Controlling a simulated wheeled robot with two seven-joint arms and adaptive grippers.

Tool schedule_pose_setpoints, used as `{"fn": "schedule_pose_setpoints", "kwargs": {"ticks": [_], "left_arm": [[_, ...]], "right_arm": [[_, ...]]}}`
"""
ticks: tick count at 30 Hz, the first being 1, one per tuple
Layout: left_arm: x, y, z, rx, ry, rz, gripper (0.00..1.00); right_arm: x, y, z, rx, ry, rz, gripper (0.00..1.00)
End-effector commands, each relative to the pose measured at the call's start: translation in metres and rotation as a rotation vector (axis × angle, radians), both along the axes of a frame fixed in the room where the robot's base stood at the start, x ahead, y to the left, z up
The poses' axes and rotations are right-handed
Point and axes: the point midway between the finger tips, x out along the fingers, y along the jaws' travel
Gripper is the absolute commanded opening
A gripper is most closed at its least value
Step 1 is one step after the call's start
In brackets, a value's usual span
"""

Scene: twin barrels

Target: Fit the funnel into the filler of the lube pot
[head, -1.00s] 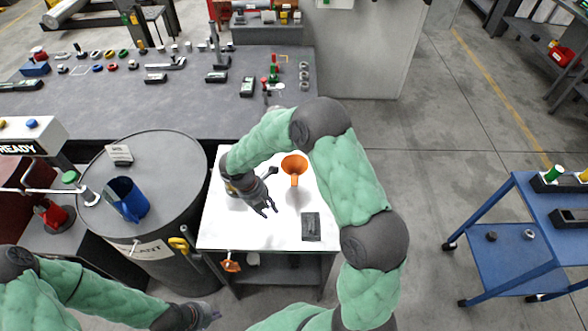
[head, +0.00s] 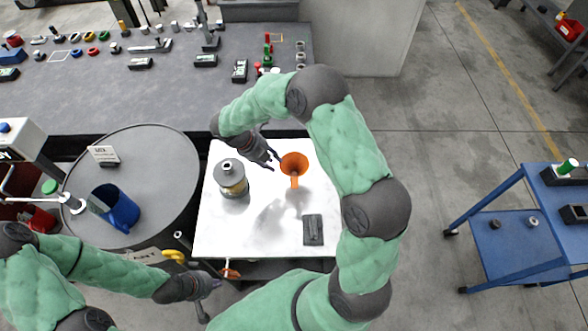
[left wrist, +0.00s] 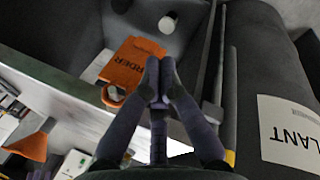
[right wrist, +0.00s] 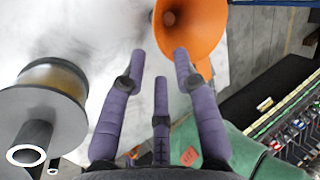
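The orange funnel (head: 294,164) is at the right side of the white bench top, wide mouth up and spout toward the front. Its mouth also shows in the right wrist view (right wrist: 190,25). The lube pot (head: 231,180) stands upright to its left, with a grey lid and amber body; it fills the left of the right wrist view (right wrist: 50,95). My right gripper (head: 274,158) is open and empty, just left of the funnel's rim. My left gripper (head: 208,298) is low in front of the bench, empty.
A dark block (head: 313,230) lies at the bench's front right. A grey barrel (head: 150,160) with a blue jug (head: 118,208) stands to the left. An orange tag (left wrist: 135,65) is near my left gripper. A blue cart (head: 510,230) stands far right.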

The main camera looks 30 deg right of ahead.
Motion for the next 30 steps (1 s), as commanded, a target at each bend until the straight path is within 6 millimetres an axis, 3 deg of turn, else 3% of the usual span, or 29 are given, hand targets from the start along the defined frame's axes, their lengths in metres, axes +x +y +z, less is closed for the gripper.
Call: {"fn": "schedule_pose_setpoints", "kwargs": {"ticks": [3, 11, 19, 28, 30], "left_arm": [[0.0, 0.0, -0.003, 0.0, 0.0, 0.0, 0.0], [0.0, 0.0, -0.004, 0.0, -0.001, 0.0, 0.0], [0.0, 0.0, -0.009, 0.0, -0.001, 0.0, 0.0], [0.0, 0.0, -0.009, 0.0, -0.001, 0.0, 0.0], [0.0, 0.0, -0.009, 0.0, -0.001, 0.0, 0.0]], "right_arm": [[-0.003, -0.008, -0.017, 0.0, 0.002, 0.0, 0.3], [-0.007, -0.017, -0.03, 0.0, 0.001, 0.0, 0.3], [-0.018, -0.035, -0.061, 0.002, 0.002, -0.001, 0.3], [-0.018, -0.038, -0.066, 0.002, -0.001, 0.0, 0.3], [-0.018, -0.038, -0.066, 0.002, -0.001, 0.0, 0.1]]}}
